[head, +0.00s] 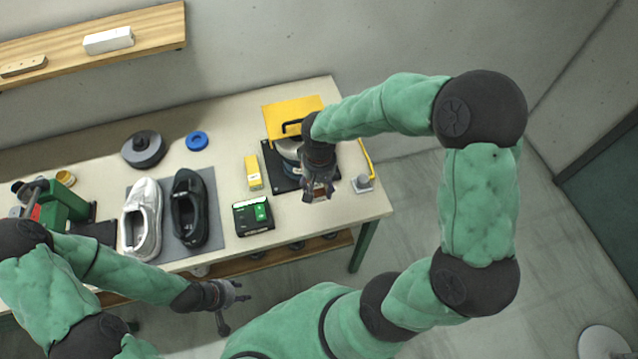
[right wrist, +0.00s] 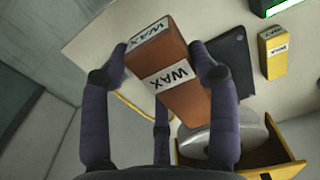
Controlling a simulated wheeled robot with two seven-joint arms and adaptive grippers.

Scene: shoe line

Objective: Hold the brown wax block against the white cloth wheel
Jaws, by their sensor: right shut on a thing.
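My right gripper (head: 318,195) is shut on the brown wax block (right wrist: 170,85), which carries white WAX labels. In the head view the block (head: 321,188) shows small between the fingers, above the table's right part. The white cloth wheel (right wrist: 232,143) lies below the block in the right wrist view, partly inside a yellow hood (right wrist: 262,158). The block's lower end overlaps the wheel's edge in that view; I cannot tell whether they touch. In the head view my right wrist hides much of the wheel. My left gripper (head: 238,298) is open and empty in front of the table.
A yellow wax box (head: 253,172) and a black box with a green panel (head: 252,215) stand left of the wheel's dark base. A white shoe (head: 143,218) and a black shoe (head: 189,208) lie on a grey mat. A blue ring (head: 197,141) lies behind.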

